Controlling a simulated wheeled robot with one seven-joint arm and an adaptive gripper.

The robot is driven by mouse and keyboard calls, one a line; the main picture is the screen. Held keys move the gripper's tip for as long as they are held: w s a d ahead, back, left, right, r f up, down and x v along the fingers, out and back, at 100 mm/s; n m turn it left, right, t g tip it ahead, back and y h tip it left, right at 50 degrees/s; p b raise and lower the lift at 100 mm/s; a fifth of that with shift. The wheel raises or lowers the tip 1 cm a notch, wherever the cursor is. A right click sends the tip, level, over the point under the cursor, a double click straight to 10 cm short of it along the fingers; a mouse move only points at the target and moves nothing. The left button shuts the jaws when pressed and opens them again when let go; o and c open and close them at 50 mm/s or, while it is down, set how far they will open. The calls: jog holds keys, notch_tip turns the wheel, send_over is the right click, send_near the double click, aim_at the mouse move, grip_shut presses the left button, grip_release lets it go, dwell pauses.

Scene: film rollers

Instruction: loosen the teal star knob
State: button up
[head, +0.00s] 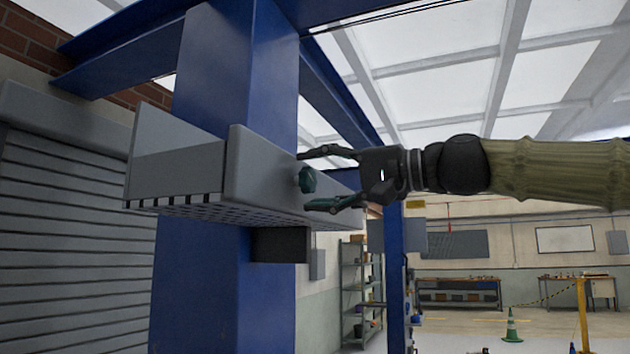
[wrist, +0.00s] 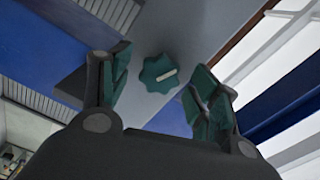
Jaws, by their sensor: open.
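The teal star knob (head: 306,179) sits on the right-hand face of a grey box-like housing (head: 255,180) fixed to a blue column. My gripper (head: 326,179) comes in from the right and is open, one finger above the knob's level and one below. In the wrist view the teal-padded fingers (wrist: 152,88) stand on either side of the knob, with a gap to each. I see no contact with the knob.
The blue column (head: 208,285) rises behind the housing, with blue beams overhead. A small dark block (head: 280,245) hangs under the housing. A slatted shutter (head: 75,240) is at left. Shelves (head: 360,290), benches and a green cone (head: 512,325) stand far behind at right.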

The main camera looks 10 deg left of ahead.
jog(key=s+d, duration=0.2)
jog(key=d, duration=0.9)
jog(key=shift+d, duration=0.1)
